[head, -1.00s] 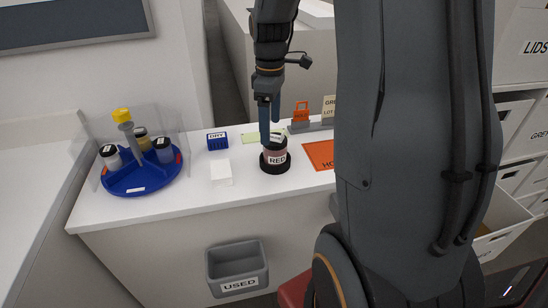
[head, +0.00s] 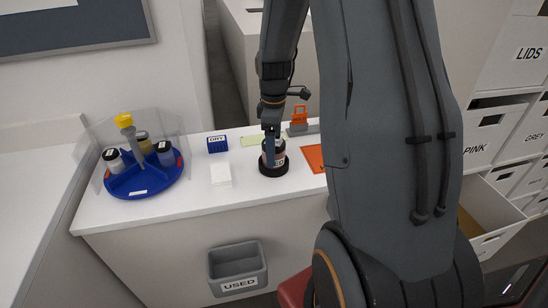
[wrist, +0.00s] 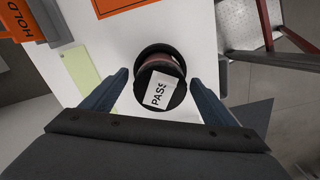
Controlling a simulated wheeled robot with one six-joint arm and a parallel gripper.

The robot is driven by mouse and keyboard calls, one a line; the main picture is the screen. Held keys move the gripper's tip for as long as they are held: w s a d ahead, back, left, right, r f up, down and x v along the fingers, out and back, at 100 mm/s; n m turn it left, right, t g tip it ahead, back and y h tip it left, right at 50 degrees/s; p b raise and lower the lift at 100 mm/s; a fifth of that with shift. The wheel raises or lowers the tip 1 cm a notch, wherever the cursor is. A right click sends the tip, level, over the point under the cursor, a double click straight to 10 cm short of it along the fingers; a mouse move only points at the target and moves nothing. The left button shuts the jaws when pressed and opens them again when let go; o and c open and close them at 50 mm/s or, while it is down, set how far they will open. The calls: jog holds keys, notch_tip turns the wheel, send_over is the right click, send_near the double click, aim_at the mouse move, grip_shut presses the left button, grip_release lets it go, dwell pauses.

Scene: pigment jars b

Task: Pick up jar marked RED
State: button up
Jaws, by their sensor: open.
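The jar (head: 280,152) stands upright in a black round base on the white counter. It has a dark lid, and only the end of its front label, "ED", shows past my finger in the head view. In the wrist view the jar's black lid (wrist: 147,101) carries a white tag reading PASS. My gripper (head: 270,160) is low at the jar. In the wrist view my open gripper (wrist: 160,78) has one finger on each side of the jar, with visible gaps. Whether a finger touches the jar cannot be told.
A blue divided turntable (head: 150,183) with several jars and a clear guard stands at left. A blue DRY block (head: 217,144), a white block (head: 221,174) and an orange mat (head: 314,158) lie near the jar. A grey USED bin (head: 238,265) hangs on the counter front.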

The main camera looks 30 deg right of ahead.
jog(key=c, duration=1.6)
jog(key=shift+r, duration=0.15)
